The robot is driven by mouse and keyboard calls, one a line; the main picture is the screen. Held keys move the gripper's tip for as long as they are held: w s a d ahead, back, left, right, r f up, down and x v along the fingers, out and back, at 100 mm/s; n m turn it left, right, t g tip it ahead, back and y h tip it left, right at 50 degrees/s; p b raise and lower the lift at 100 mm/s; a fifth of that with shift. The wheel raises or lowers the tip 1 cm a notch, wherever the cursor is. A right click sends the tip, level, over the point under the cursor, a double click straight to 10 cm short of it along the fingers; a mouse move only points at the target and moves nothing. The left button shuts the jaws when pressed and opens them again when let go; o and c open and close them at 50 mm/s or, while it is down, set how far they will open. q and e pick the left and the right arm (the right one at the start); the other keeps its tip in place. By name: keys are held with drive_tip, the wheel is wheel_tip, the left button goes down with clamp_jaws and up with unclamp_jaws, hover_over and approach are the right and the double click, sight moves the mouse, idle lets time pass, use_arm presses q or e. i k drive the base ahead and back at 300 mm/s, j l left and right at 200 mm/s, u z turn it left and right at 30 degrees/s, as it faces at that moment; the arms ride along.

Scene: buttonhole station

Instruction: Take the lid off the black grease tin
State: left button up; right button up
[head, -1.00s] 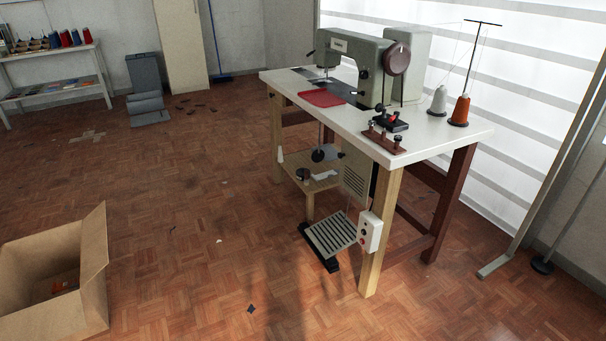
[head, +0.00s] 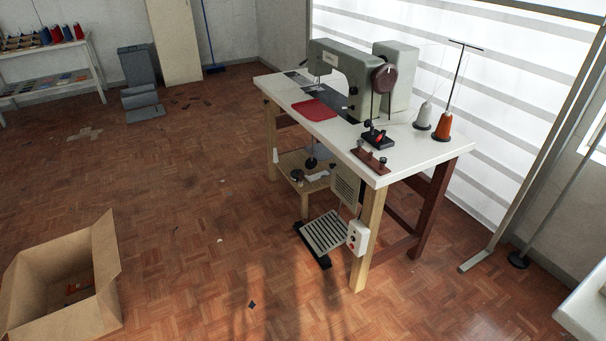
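A small dark round object (head: 297,175) sits on the low wooden shelf under the sewing table, at its left end. It may be the black grease tin, but it is too small to make out a lid. A light item (head: 318,175) lies beside it on the shelf. Neither of my grippers is in the head view.
The sewing table (head: 425,148) carries a grey-green machine (head: 340,62), a red cloth (head: 314,110) and thread cones. A treadle (head: 325,232) and control box (head: 358,237) are below. An open carton (head: 75,295) stands left, a white surface (head: 588,308) lower right.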

sight(294, 173)
drive_tip(key=i+j+z, duration=0.15)
drive_tip(key=z, duration=0.3)
drive_tip(key=j+z, duration=0.25)
drive_tip(key=z, duration=0.2)
drive_tip(key=i+j+z, duration=0.15)
drive_tip(key=j+z, duration=0.15)
drive_tip(key=z, duration=0.2)
